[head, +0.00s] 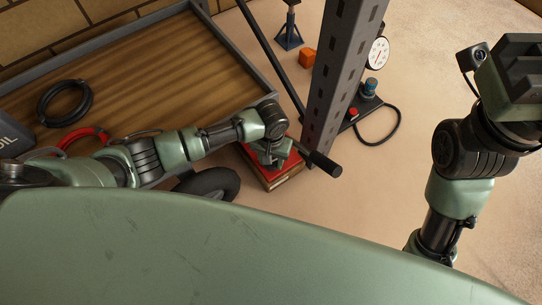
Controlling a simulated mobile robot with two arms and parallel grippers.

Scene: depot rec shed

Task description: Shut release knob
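No knob is labelled as the release knob, so I cannot tell which one it is. A black base beyond the perforated post carries a blue ribbed knob (371,87) and a small red knob (352,112), below a round white dial gauge (377,52). A red-topped block (284,177) with a black-gripped lever (324,164) stands nearer, left of the post. My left gripper (272,153) points down over this block; its fingertips are hidden or too small to judge. My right gripper (520,70) is raised at the upper right, away from everything; its opening is unclear.
A grey perforated post (339,75) rises between the block and gauge. A wood-floored cart bed (150,75) holds a black hose coil (64,103). An orange block (307,58) and blue jack stand (289,32) are behind. The right floor is clear.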

